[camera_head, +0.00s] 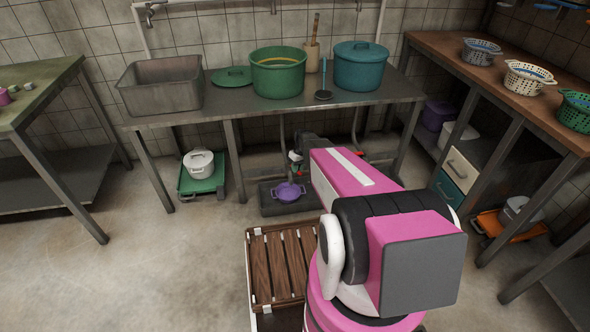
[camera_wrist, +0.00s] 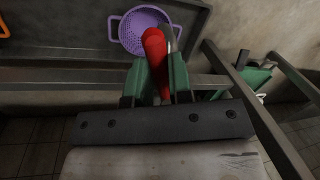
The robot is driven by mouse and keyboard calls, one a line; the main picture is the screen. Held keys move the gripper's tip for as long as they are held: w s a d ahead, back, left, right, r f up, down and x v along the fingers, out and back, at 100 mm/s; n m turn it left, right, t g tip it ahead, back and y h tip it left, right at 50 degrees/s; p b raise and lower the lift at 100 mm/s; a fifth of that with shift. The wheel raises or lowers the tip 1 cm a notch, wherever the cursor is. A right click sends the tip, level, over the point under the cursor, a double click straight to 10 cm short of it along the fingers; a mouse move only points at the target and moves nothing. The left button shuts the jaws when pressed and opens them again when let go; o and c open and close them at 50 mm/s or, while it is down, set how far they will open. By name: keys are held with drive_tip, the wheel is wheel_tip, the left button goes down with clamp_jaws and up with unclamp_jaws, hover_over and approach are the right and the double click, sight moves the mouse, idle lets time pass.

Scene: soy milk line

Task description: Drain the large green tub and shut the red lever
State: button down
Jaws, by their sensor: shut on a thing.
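The large green tub (camera_head: 278,75) stands open on the metal table, with something tan showing inside; its level is unclear. My gripper (camera_wrist: 160,82) is under the table, its two green fingers shut on the red lever (camera_wrist: 154,52). The lever sticks out between and beyond the fingers. In the head view only a small red bit of the lever (camera_head: 299,173) shows, beside my pink arm. A purple colander (camera_head: 288,192) sits below in a dark trough (camera_head: 269,208); it also shows just past the lever in the wrist view (camera_wrist: 135,28). No flow can be made out.
On the table (camera_head: 225,101) are a grey basin (camera_head: 160,88), a green lid (camera_head: 232,76) and a lidded blue pot (camera_head: 361,68). A white pot (camera_head: 198,162) on a green cart (camera_head: 202,184) stands left of the trough. A wooden slatted rack (camera_head: 280,265) stands in front. Left floor is clear.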

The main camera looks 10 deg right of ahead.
drive_tip(key=w+d+n+g+h, duration=0.1)
drive_tip(key=w+n, duration=0.5)
drive_tip(key=n, duration=0.7)
drive_tip(key=shift+w+d+h, duration=0.3)
drive_tip(key=shift+d+h, duration=0.2)
drive_tip(key=shift+d, duration=0.9)
drive_tip(key=shift+w, duration=0.1)
drive_tip(key=c, duration=1)
unclamp_jaws()
drive_tip(key=shift+c, duration=0.2)
